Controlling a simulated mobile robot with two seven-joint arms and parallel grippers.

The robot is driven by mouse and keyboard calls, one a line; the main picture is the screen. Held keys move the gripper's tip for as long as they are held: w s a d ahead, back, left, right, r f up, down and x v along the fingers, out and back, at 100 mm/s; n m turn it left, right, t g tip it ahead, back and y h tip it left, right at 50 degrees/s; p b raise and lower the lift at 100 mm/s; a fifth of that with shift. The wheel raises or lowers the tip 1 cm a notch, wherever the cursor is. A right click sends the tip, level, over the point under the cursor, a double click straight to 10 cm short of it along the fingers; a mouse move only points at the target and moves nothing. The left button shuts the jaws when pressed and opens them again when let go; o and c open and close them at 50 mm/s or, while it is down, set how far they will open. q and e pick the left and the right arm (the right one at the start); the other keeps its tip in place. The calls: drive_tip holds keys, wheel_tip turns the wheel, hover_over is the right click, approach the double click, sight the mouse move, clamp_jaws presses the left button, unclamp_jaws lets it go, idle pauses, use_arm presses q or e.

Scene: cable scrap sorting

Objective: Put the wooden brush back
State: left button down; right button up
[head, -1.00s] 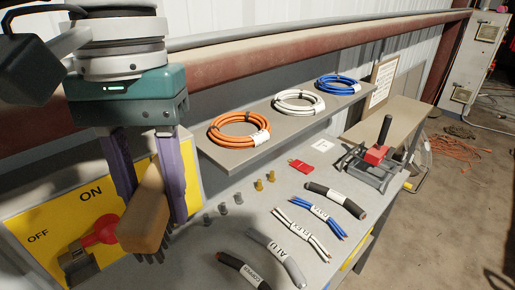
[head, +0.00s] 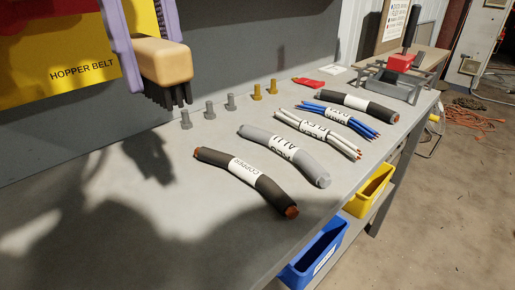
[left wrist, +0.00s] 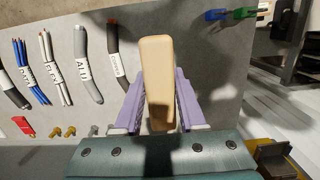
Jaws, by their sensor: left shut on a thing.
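The wooden brush (head: 163,62) has a tan block and dark bristles that point down. In the head view it hangs above the back left of the grey workbench (head: 110,215), clear of the surface, with its shadow on the bench. My left gripper (head: 148,45) is shut on it, with a purple finger on each side. In the left wrist view the brush (left wrist: 158,80) stands out lengthwise between the fingers of the left gripper (left wrist: 155,105). My right gripper is not in view.
Several cable pieces, including a copper one (head: 245,180) and a grey one (head: 285,155), lie across the bench. Bolts (head: 208,110) stand along the back. A blue bin (head: 315,255) and a yellow bin (head: 370,190) sit below the front edge. The front left bench top is clear.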

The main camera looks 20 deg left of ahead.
sight(193, 228)
use_arm(q)
drive_tip(key=shift+f, duration=0.55)
wheel_tip(193, 228, down, 19)
drive_tip(key=shift+f+b, duration=0.2)
drive_tip(key=shift+b, duration=0.65)
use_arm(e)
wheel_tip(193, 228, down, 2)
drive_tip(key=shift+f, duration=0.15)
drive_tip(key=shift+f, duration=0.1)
use_arm(q)
drive_tip(key=shift+f, duration=0.2)
drive_tip(key=shift+c, duration=2.4)
unclamp_jaws()
drive_tip(key=shift+r, duration=0.1)
